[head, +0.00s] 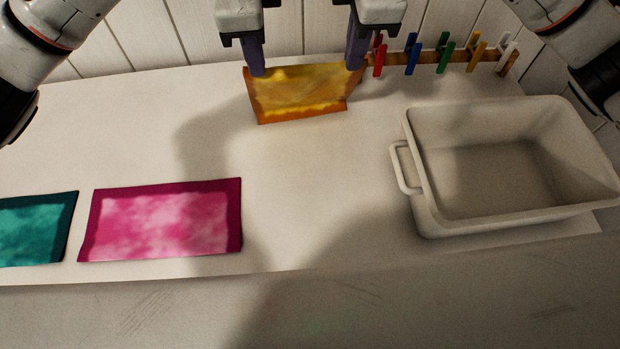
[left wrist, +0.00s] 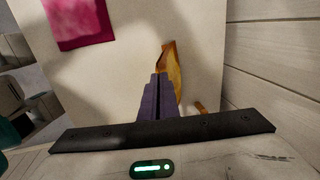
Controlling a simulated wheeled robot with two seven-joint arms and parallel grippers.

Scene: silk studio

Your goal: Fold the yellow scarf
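The yellow scarf (head: 305,94), with an orange border, is at the back of the table in the head view. It is stretched between my two grippers, its upper edge at their fingertips. My left gripper (head: 257,70) is at the scarf's upper left corner, and its purple fingers are closed together on it. The left wrist view shows the scarf (left wrist: 173,66) narrow and steeply angled, right at the tips of the left gripper (left wrist: 159,82). My right gripper (head: 354,64) is at the upper right corner and appears shut on the cloth. The fingers hide both corners.
A pink cloth (head: 165,220) and a teal cloth (head: 32,230) lie flat at the front left. A pale bin (head: 430,190) stands at the right. A wooden rail (head: 400,58) with several coloured pegs is at the back near the plank wall. The table's middle is clear.

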